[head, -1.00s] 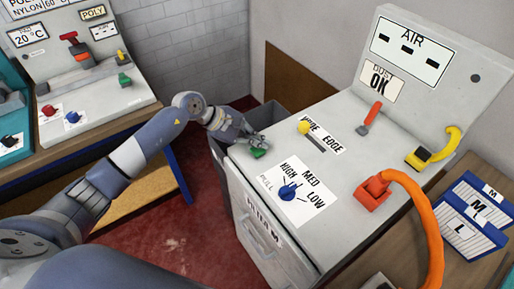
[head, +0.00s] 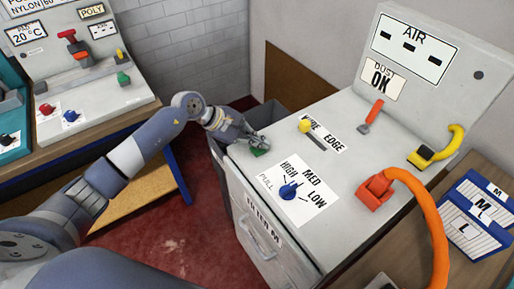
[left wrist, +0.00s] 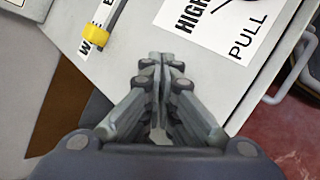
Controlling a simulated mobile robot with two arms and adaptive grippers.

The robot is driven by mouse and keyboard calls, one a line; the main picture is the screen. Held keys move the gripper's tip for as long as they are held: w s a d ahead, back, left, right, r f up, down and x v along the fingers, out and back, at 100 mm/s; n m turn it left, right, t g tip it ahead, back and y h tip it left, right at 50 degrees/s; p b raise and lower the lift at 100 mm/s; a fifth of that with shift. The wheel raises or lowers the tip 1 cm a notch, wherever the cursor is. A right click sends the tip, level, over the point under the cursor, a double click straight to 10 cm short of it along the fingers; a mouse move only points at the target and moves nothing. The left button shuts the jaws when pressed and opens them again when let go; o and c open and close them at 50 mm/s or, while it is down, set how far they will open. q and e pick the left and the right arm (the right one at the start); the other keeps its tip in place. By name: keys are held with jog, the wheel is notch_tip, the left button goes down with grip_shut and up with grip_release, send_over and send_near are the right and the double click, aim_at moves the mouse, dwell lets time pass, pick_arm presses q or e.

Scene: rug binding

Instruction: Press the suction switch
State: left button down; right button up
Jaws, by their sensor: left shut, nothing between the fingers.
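A small green switch (head: 259,152), which looks like the suction switch, sits at the left edge of the grey machine's sloping top. My left gripper (head: 267,146) is shut and empty, its fingertips right over the green switch and partly covering it. I cannot tell whether they touch it. In the left wrist view the closed fingers (left wrist: 167,58) point at the grey panel, and the switch is hidden behind them. My right gripper is not in view.
A blue knob (head: 288,191), a yellow-tipped slider (head: 305,126), a red lever (head: 371,114) and an orange hose (head: 428,205) are on the same grey machine (head: 340,165). Another machine (head: 95,100) stands at left. A dark bin (head: 262,116) stands behind my gripper.

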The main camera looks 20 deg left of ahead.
aim_at(258, 150)
pick_arm(q)
jog(key=shift+f+b, duration=0.55)
jog(key=shift+b, duration=0.2)
dwell(0.8)
jog(key=shift+r, duration=0.1)
jog(key=shift+r+p, duration=0.3)
jog(key=shift+r, duration=0.6)
notch_tip(258, 150, up, 6)
jog(key=p, duration=0.2)
dwell(0.5)
